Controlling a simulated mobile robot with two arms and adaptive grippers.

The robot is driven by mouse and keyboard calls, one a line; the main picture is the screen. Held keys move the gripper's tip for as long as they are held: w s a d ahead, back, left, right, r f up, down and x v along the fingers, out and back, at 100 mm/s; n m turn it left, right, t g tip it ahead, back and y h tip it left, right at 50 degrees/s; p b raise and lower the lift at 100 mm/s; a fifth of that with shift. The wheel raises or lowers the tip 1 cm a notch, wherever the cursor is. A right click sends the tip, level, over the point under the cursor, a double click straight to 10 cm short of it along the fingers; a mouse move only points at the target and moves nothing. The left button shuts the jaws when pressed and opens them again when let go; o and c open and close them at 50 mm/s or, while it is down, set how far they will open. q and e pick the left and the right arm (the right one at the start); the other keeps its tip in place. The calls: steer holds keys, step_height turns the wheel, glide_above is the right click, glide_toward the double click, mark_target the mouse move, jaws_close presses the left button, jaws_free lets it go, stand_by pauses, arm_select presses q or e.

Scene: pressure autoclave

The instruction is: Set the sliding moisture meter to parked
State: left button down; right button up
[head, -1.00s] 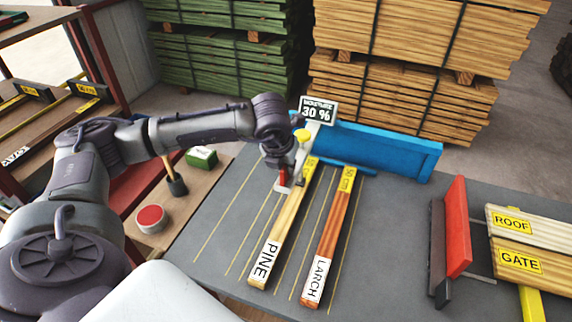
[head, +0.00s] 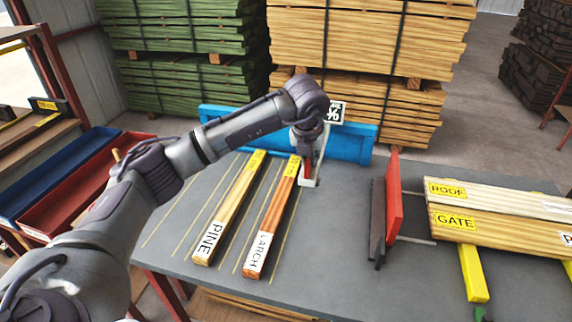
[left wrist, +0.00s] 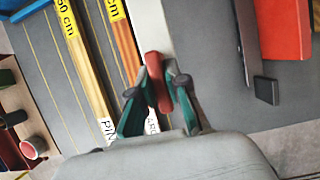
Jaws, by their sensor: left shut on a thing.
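The sliding moisture meter (head: 318,160) stands at the blue rail (head: 355,147) at the back of the grey table, now just right of the larch board's far end. Its display (head: 336,112) is mostly covered by my left arm; only a "%" sign shows. My left gripper (head: 307,168) is shut on the meter's red handle. The left wrist view shows the red handle (left wrist: 158,82) between the two fingers, against the meter's pale arm (left wrist: 150,25). My right gripper is in neither view.
The pine board (head: 228,210) and larch board (head: 273,215) lie side by side left of the meter. Bare table lies between the meter and an upright red plate (head: 394,200). The roof and gate boards (head: 500,230) lie further right.

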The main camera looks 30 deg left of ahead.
arm_select(q)
steer(key=w+d+b, duration=0.1)
steer(key=w+d, duration=0.1)
steer(key=d, duration=0.5)
steer(key=shift+d, duration=0.4)
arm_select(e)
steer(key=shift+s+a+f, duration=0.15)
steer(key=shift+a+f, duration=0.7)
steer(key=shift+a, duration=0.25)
arm_select(q)
steer(key=shift+r, duration=0.1)
steer(key=c, duration=1.2)
jaws_free()
steer(key=shift+d, duration=0.15)
steer(key=shift+o, duration=0.2)
steer(key=shift+d, duration=0.1)
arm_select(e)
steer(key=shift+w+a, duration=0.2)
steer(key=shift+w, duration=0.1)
arm_select(q)
steer(key=v, duration=1.2)
